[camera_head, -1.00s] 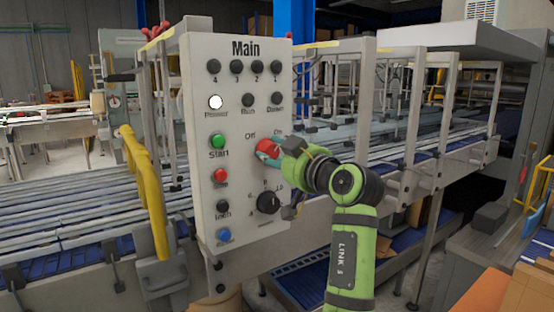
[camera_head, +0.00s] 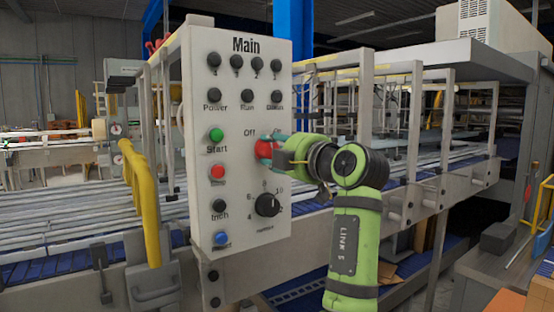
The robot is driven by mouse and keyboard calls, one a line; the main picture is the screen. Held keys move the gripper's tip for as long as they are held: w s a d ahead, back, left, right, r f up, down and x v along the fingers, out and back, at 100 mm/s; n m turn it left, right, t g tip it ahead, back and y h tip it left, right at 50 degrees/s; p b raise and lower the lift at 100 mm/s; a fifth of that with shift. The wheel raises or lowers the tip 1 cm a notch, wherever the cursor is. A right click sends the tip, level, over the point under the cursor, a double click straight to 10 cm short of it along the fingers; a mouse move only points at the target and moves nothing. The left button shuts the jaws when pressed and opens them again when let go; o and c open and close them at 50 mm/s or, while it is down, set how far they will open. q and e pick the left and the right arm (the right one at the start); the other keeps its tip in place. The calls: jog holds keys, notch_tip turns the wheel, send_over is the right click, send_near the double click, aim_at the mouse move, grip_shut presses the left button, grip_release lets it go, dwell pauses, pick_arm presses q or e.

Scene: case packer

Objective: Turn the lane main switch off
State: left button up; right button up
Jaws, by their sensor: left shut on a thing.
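The white control panel (camera_head: 241,230) headed "Main" faces me. The Power lamp (camera_head: 214,95) at the upper left of the panel is dark. My right gripper is not in view.
A green Start button (camera_head: 216,135), a red button (camera_head: 217,172), a blue button (camera_head: 221,239) and a black dial (camera_head: 267,204) surround the switch. A yellow rail (camera_head: 144,200) stands left of the panel. Conveyor lanes (camera_head: 75,213) run behind it.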

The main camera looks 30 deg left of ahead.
pick_arm(q)
jog(key=n, duration=0.2)
jog(key=n+b, duration=0.1)
jog(key=shift+s+a+r+n, duration=0.1)
jog(key=shift+r+n, duration=0.15)
jog(key=shift+n, duration=0.05)
jog(key=shift+n+b, duration=0.3)
jog(key=shift+n, duration=1)
jog(key=o, duration=0.9)
jog(key=shift+o, duration=1.3)
jog(key=shift+a, duration=0.15)
jog(key=v, duration=1.1)
jog(key=shift+d+f, duration=0.2)
jog(key=shift+f, duration=0.1)
